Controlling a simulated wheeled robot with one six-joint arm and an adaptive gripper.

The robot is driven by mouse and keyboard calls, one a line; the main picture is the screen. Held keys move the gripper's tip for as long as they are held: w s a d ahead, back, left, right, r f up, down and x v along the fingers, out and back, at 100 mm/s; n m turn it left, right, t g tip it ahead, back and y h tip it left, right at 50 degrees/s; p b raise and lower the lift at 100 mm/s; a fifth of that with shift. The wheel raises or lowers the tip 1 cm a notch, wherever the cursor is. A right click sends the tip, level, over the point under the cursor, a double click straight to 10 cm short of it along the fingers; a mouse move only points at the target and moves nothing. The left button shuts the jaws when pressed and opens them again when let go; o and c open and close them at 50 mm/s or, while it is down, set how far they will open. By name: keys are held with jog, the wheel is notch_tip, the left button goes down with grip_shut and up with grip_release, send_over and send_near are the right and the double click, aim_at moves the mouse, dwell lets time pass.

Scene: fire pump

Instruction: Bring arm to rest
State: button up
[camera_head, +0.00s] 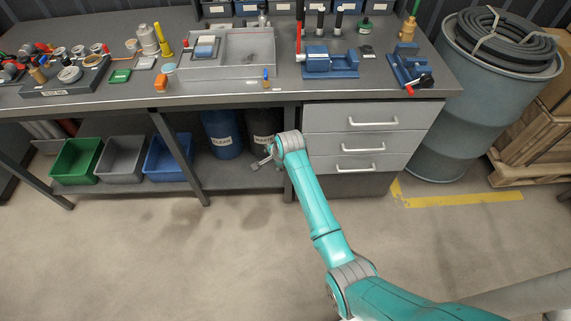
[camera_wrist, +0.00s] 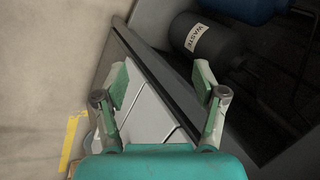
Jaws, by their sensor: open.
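My teal arm reaches from the lower right of the head view up toward the front of the workbench (camera_head: 280,98). My gripper (camera_head: 261,163) is in front of the open shelf space, left of the drawer unit (camera_head: 350,139) and below the bench top. In the wrist view my gripper (camera_wrist: 164,92) shows two green-padded fingers spread apart with nothing between them. Beyond the fingers are the pale drawer fronts and the dark edge of the bench frame. Small details of the fingers are hard to make out in the head view.
A dark waste container (camera_wrist: 207,45) stands on the lower shelf beside a blue one (camera_head: 222,134). Green (camera_head: 76,161), grey and blue bins sit further left. A large barrel (camera_head: 450,100) with a coiled hose stands right. The floor in front is clear.

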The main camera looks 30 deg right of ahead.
jog(key=shift+s+f+n+g, duration=0.3)
jog(key=shift+s+f+n, duration=0.1)
jog(key=shift+n, duration=0.1)
jog(key=s+a+f+n+t, duration=0.1)
jog(key=s+f+n, duration=0.1)
jog(key=s+f, duration=0.35)
jog(key=s+a+f+n+t, duration=0.1)
jog(key=s+f, duration=0.1)
jog(key=s, duration=0.6)
jog(key=s+a+r+n+t, duration=0.1)
jog(key=s+r+n+t, duration=0.2)
jog(key=s, duration=1.4)
jog(key=s+r+n+t, duration=0.1)
jog(key=s+r+n, duration=0.1)
jog(key=s+r, duration=0.4)
jog(key=s+r+n+t, duration=0.1)
jog(key=s+r+n, duration=0.2)
jog(key=s, duration=0.6)
jog(key=s+r+n+t, duration=0.1)
jog(key=s+r, duration=0.3)
jog(key=r, duration=0.4)
jog(key=s+a+r+n+t, duration=0.1)
jog(key=s+r+n, duration=0.1)
jog(key=s+r, duration=0.3)
notch_tip(320, 180, up, 4)
jog(key=shift+s+a+f+n+t+h, duration=0.1)
jog(key=shift+s+a+n+t+h, duration=0.1)
jog(key=shift+s+n+t+h, duration=0.1)
